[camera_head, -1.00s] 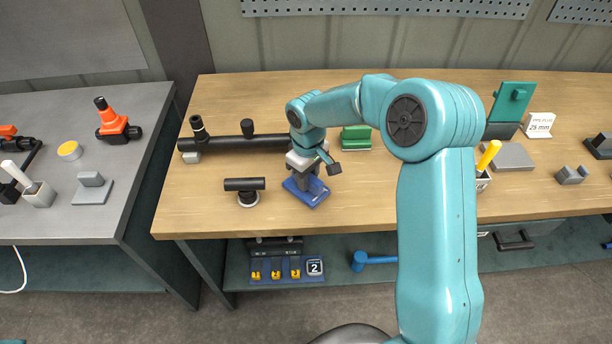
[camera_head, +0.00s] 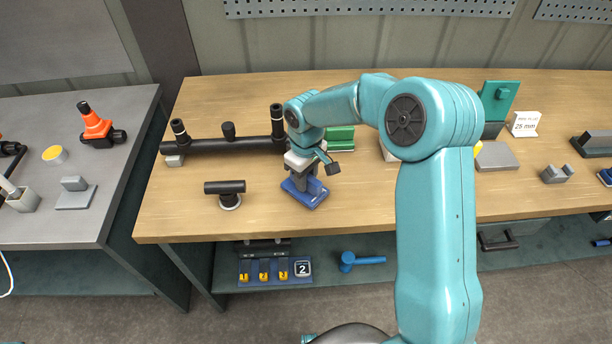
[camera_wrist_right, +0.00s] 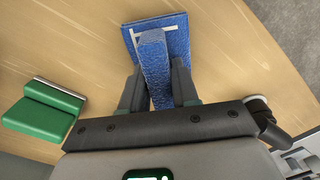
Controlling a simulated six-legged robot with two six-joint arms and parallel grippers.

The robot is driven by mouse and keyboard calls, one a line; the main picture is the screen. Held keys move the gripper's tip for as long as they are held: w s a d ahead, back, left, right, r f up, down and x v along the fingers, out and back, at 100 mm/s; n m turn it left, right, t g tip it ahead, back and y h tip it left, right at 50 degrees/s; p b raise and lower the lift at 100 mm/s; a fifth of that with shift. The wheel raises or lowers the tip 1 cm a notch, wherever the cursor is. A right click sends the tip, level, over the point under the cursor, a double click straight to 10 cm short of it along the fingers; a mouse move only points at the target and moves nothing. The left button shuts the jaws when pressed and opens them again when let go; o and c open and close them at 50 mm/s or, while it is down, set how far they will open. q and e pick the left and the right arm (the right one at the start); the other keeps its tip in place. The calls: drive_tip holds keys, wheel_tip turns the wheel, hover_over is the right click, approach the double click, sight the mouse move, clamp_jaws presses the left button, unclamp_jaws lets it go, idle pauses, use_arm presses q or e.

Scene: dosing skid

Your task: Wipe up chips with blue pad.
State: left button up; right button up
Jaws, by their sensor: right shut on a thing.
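The blue pad (camera_head: 312,197) lies flat at the bench front, its base on or very near the wooden top. My right gripper (camera_head: 302,180) is above it, pointing down. In the right wrist view the pad's flat base (camera_wrist_right: 177,30) shows beyond its raised blue handle, and my right gripper (camera_wrist_right: 158,95) is shut on that handle. I cannot make out any chips on the wood, and what lies under the pad is hidden. My left gripper is not in view.
A black tee fitting (camera_head: 226,190) stands left of the pad, and a long black pipe (camera_head: 225,147) lies behind. A green block (camera_head: 340,138) sits behind the gripper; my arm hides part of the bench right of it. Bare wood (camera_head: 265,210) lies left of the pad.

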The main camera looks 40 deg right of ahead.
drive_tip(key=r+p, duration=0.1)
drive_tip(key=r, duration=0.2)
drive_tip(key=shift+a+r, duration=0.1)
drive_tip(key=shift+a, duration=0.1)
drive_tip(key=shift+w+d+r+p, duration=0.1)
drive_tip(key=shift+w+r+p, duration=0.05)
drive_tip(key=shift+r+p, duration=0.5)
wheel_tip(320, 180, up, 2)
drive_tip(key=shift+r+p, duration=0.25)
drive_tip(key=shift+p, duration=0.45)
drive_tip(key=shift+r, duration=0.35)
